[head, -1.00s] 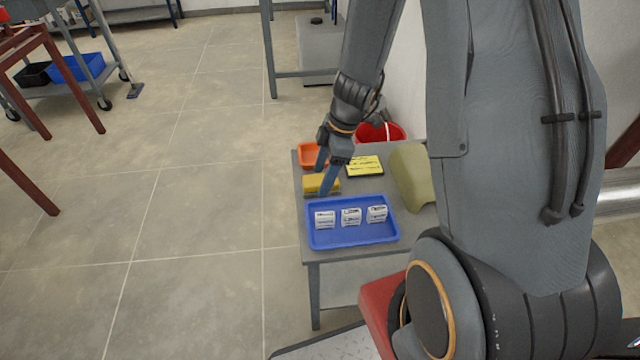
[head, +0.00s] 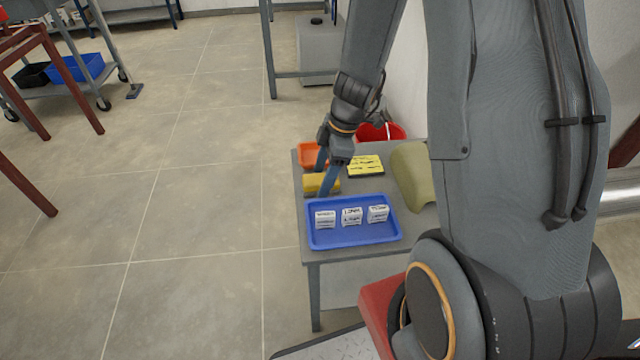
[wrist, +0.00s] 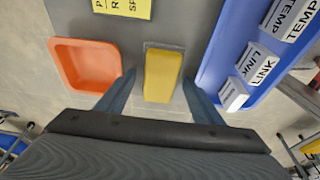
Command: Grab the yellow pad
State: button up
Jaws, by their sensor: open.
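The yellow pad (head: 314,184) lies on the grey table, between the orange tray and the blue tray. It also shows in the wrist view (wrist: 162,75), with a pale surface around its edges. My gripper (head: 326,176) points down at the pad from above. In the wrist view its two open fingers (wrist: 164,92) stand on either side of the pad's near end, with a gap on each side. Nothing is held. In the head view one finger covers part of the pad.
A blue tray (head: 352,239) with white labelled blocks stands close to the right finger. An orange tray (wrist: 88,66) lies left of the pad. A yellow note pad (head: 365,165), an olive-green object (head: 411,176) and a red bucket (head: 381,132) are near the table's back and right.

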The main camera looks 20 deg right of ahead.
dwell(0.3)
jog(key=c, duration=0.9)
jog(key=shift+r, duration=0.1)
